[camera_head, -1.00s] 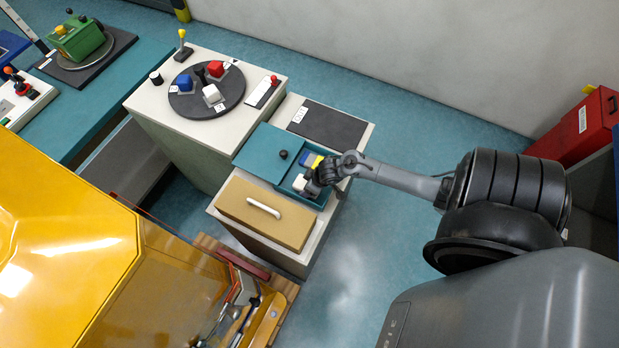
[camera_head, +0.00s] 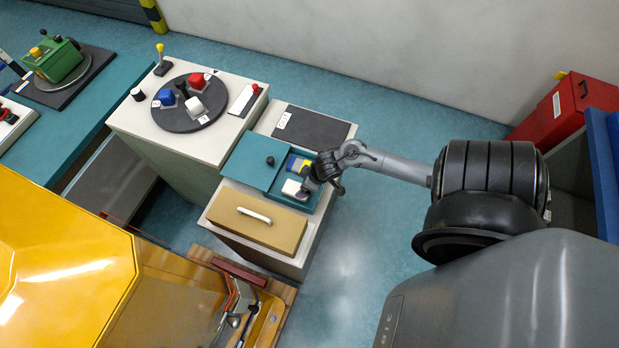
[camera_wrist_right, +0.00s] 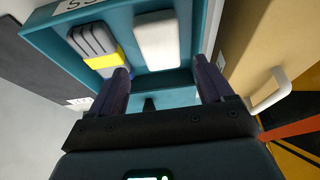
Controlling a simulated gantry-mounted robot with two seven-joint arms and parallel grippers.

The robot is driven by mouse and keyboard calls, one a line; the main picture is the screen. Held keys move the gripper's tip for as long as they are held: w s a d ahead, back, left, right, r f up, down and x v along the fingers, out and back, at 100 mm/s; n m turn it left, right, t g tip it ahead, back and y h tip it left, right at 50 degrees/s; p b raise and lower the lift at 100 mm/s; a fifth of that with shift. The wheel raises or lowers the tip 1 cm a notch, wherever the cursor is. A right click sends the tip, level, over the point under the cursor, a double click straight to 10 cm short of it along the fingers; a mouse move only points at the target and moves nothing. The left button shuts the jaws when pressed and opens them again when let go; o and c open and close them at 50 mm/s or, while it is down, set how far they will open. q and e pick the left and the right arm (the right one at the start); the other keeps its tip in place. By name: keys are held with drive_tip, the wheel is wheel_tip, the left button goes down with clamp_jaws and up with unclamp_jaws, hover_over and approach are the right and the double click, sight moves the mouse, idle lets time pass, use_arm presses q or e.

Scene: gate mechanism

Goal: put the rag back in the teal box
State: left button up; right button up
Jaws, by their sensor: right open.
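The teal box (camera_head: 248,160) stands on the cabinet, with a dark knob on its flat teal cover and its right part open. A white block-shaped piece, which could be the rag (camera_head: 292,188), lies in the open part; it also shows in the right wrist view (camera_wrist_right: 158,40). Beside it lies a blue, yellow and grey piece (camera_wrist_right: 97,48). My right gripper (camera_wrist_right: 163,78) is open at the box's open side, with its fingers apart and nothing between the tips. In the head view the right gripper (camera_head: 310,183) partly hides the box's right edge. My left gripper is out of view.
A tan drawer or box with a white handle (camera_head: 257,231) sits directly in front of the teal box. A dark mat (camera_head: 312,128) lies behind it. A round dark tray with coloured blocks (camera_head: 188,117) is on the counter to the left.

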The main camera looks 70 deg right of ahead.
drive_tip(key=s+a+r+n, duration=0.1)
drive_tip(key=s+a+r, duration=0.1)
drive_tip(key=a+r, duration=0.7)
drive_tip(key=s+a+r+n, duration=0.1)
drive_tip(key=s+a+r, duration=0.1)
drive_tip(key=a+r, duration=0.7)
drive_tip(key=a, duration=0.2)
drive_tip(key=shift+s+a+g+p, duration=0.3)
drive_tip(key=shift+s+a+g, duration=0.1)
drive_tip(key=shift+r, duration=0.1)
wheel_tip(320, 180, up, 10)
drive_tip(key=p, duration=0.9)
drive_tip(key=shift+f+p, duration=0.2)
drive_tip(key=shift+p, duration=0.15)
